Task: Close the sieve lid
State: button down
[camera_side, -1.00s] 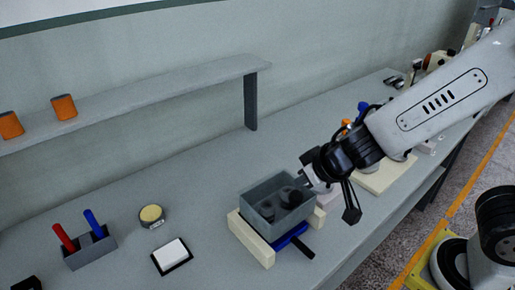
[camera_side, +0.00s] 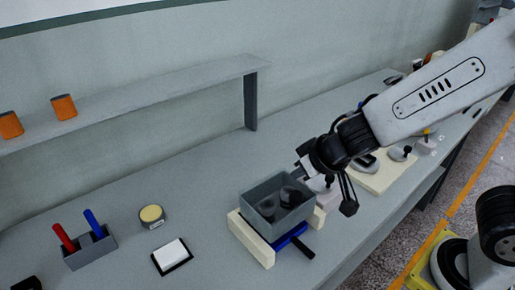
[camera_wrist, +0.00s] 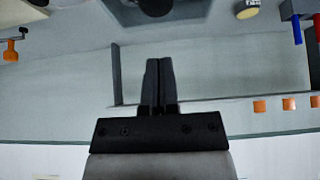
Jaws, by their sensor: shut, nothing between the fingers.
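The sieve appears to be the open-topped grey box (camera_side: 252,203) in the side view, with dark round shapes inside. It rests between cream blocks (camera_side: 252,243), with a blue part (camera_side: 289,236) and a black handle (camera_side: 304,248) low at its front. I cannot make out a separate lid. My gripper (camera_side: 304,173) is at the box's back right corner; I cannot tell whether it touches. In the wrist view my gripper (camera_wrist: 158,64) has its two fingers together, with nothing between them. A dark shape is cut off at the top of that view.
Left of the box are a white pad on a black base (camera_side: 171,256), a yellow-topped round item (camera_side: 152,215) and a grey holder (camera_side: 92,252) with red and blue sticks. A pale board (camera_side: 383,175) lies right.

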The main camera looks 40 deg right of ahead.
jog(key=shift+w+r+g, duration=0.75)
jog(key=shift+w+r, duration=0.3)
jog(key=shift+w, duration=5.1)
jog(key=shift+w+r+g, duration=0.75)
jog(key=shift+w+r, duration=0.25)
jog(key=shift+w, duration=5.1)
jog(key=v, duration=0.9)
jog(key=shift+s+r, duration=0.25)
jog(key=shift+r, duration=0.1)
jog(key=s+d+f, duration=0.5)
jog(key=s+f, duration=0.4)
jog(key=s, duration=0.4)
jog(key=s+d+f+g, duration=0.1)
jog(key=s+d+f, duration=0.3)
jog(key=s+f, duration=0.6)
jog(key=s, duration=0.3)
jog(key=shift+d+f+g, duration=0.25)
jog(key=shift+d+g, duration=0.05)
jog(key=shift+d, duration=0.1)
